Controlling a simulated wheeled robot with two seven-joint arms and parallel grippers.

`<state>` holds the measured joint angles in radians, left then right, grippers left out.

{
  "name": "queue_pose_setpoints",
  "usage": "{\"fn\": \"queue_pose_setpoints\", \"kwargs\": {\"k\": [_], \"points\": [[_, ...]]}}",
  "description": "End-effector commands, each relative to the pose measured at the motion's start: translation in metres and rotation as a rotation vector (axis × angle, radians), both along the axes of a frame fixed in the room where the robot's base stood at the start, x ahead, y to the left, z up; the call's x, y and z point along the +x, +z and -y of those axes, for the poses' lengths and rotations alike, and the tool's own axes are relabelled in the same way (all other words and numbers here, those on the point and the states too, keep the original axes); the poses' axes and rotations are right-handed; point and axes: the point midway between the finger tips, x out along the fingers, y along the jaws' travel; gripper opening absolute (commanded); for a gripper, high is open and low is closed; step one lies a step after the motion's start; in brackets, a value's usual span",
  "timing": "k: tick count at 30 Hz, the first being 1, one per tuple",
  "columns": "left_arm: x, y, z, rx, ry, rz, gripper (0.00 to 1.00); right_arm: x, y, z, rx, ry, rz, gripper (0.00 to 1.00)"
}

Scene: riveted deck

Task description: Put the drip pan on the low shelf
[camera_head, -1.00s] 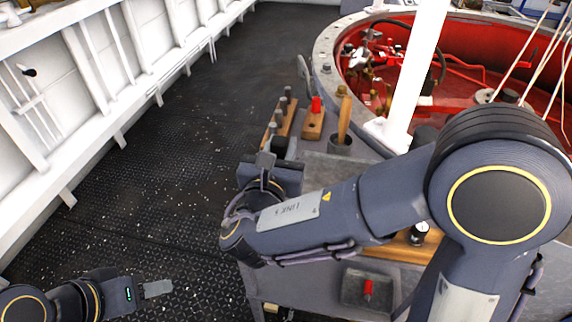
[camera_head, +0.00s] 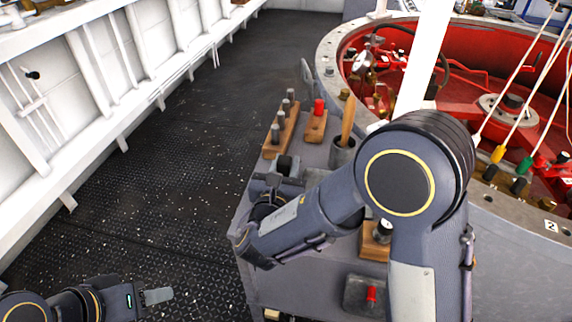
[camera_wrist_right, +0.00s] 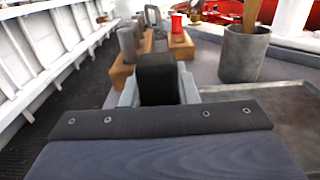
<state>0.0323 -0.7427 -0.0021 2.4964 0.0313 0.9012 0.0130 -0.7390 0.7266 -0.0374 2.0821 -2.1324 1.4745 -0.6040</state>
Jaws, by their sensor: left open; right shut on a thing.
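The drip pan (camera_wrist_right: 275,108) appears to be the shallow grey tray with a raised rim, in the right wrist view, on the grey bench. My right gripper (camera_wrist_right: 158,92) is shut on a black upright block (camera_wrist_right: 157,72) at the pan's left side. The block looks like the pan's grip, but the join is hidden. In the head view my right gripper (camera_head: 284,172) is at the bench's left edge, and my forearm covers most of the pan. My left gripper (camera_head: 158,296) is open and empty, low over the floor at lower left. I cannot make out the low shelf.
A wooden block with grey pegs (camera_head: 281,130), a block with a red knob (camera_head: 317,122) and a grey cup with a wooden handle (camera_head: 342,152) stand beyond my right gripper. A small tray with a red piece (camera_head: 369,295) is at the front. The dark floor (camera_head: 170,170) is clear.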

Motion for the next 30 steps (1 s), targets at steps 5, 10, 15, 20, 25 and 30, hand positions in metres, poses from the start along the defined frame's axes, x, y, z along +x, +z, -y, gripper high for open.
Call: {"fn": "queue_pose_setpoints", "kwargs": {"k": [5, 10, 15, 20, 25, 30], "points": [[0.0, -0.003, 0.0, 0.0, 0.0, 0.0, 0.47, 0.0, -0.003, 0.0, 0.0, 0.0, 0.0, 0.37], [0.0, -0.003, 0.0, 0.0, 0.0, 0.0, 0.47, 0.0, -0.002, 0.0, 0.0, 0.0, 0.0, 0.49], [0.0, -0.002, 0.0, 0.0, 0.0, 0.0, 0.47, 0.0, -0.002, 0.0, 0.0, 0.0, 0.0, 0.49], [0.0, 0.0, 0.0, 0.0, 0.0, 0.0, 0.47, -0.006, 0.001, -0.003, 0.0, 0.002, -0.001, 0.49], [0.0, -0.001, 0.0, 0.0, 0.0, 0.0, 0.47, -0.036, 0.001, -0.013, 0.0, 0.006, 0.0, 0.49], [0.0, -0.002, 0.0, 0.0, 0.0, 0.0, 0.47, -0.073, 0.001, -0.025, 0.0, 0.006, 0.0, 0.49]]}}
